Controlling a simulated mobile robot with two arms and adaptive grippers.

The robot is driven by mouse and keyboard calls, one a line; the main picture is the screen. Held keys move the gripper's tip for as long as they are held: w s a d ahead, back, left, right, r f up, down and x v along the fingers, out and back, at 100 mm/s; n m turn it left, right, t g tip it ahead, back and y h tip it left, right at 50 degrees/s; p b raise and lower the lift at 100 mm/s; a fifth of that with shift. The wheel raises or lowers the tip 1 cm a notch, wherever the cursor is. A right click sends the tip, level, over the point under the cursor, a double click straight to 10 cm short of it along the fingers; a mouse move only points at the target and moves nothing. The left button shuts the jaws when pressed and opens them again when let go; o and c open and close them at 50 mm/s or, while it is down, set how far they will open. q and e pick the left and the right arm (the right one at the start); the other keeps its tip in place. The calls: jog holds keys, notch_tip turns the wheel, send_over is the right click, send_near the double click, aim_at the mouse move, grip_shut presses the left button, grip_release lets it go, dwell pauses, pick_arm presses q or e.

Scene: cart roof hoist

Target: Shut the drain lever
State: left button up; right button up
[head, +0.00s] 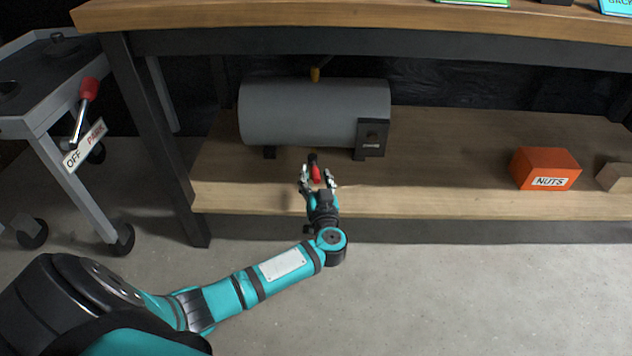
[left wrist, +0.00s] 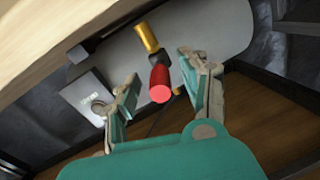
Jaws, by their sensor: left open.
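The drain lever (head: 315,172) is a small lever with a red grip, below the front of a grey cylindrical tank (head: 300,112) on the lower shelf. In the left wrist view the red grip (left wrist: 159,84) joins a dark joint and a brass stem on the tank (left wrist: 205,40). My left gripper (head: 318,178) is open, with its fingers on either side of the red grip. In the left wrist view the open left gripper (left wrist: 158,92) shows the grip between its fingers, with gaps on both sides. My right gripper is not in view.
The workbench top (head: 350,14) overhangs the lower shelf (head: 450,190). An orange NUTS box (head: 546,169) and a wooden block (head: 615,178) stand at right. A grey cart (head: 50,115) with a red-knobbed OFF/PARK lever (head: 88,90) stands at left.

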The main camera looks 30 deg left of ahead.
pick_arm(q)
grip_shut()
dwell(0.4)
